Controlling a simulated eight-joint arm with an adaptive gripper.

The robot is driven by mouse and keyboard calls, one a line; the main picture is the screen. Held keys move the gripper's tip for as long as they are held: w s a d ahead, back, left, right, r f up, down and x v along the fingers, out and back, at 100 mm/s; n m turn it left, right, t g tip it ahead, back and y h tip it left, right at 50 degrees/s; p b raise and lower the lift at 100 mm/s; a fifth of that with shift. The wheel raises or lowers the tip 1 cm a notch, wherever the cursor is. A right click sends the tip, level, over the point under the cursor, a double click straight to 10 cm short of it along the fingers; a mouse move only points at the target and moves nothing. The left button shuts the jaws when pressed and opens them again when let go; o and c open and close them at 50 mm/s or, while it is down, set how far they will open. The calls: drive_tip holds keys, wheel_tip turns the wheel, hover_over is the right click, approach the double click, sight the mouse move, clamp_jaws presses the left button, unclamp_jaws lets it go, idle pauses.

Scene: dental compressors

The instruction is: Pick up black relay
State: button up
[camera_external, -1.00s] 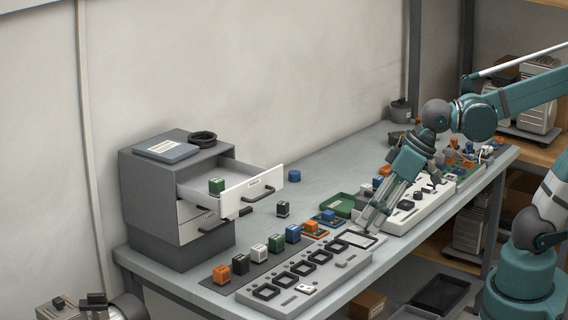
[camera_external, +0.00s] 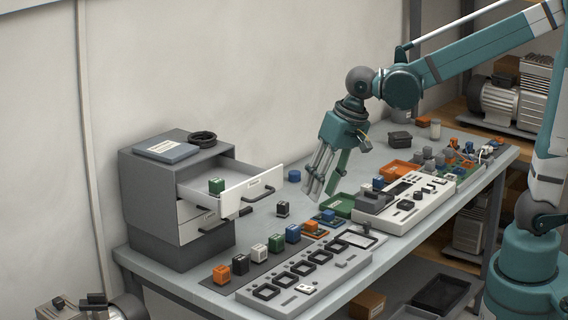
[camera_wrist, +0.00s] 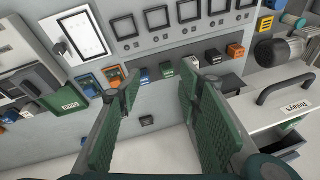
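A small black relay (camera_external: 283,209) stands alone on the table near the open drawer. In the wrist view it (camera_wrist: 147,121) lies between my fingers, lower than their tips in the picture. Another black block (camera_external: 241,264) stands in the row behind the panel, between an orange and a white one; it also shows in the wrist view (camera_wrist: 213,56). My gripper (camera_external: 321,194) is open and empty, above the table to the right of the lone black relay. In the wrist view its two green-padded fingers (camera_wrist: 158,82) are wide apart.
A drawer cabinet (camera_external: 165,195) stands at left; its open top drawer (camera_external: 250,188) holds a green block (camera_external: 216,186). The table around the lone relay is clear.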

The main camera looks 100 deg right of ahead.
drive_tip(key=w+d+f+m+g+p, duration=0.1)
drive_tip(key=w+d+f+m+p, duration=0.15)
drive_tip(key=d, duration=0.45)
drive_tip(key=w+d+f+m+g+p, duration=0.1)
drive_tip(key=w+d+m+p, duration=0.1)
drive_tip(key=w+d+m, duration=0.35)
drive_tip(key=m+g+p, duration=0.1)
drive_tip(key=m+p, duration=0.3)
hover_over(283, 203)
drive_tip(key=shift+y, duration=0.4)
drive_tip(key=f, duration=0.7)
drive_tip(key=shift+a, duration=0.2)
drive_tip(key=shift+s+d+f+m, duration=0.1)
drive_tip(key=shift+d+f+m, duration=0.2)
drive_tip(key=shift+d+f, duration=0.05)
drive_tip(key=shift+f, duration=1.25)
drive_tip(key=shift+f, duration=0.1)
drive_tip(key=shift+f, duration=2.5)
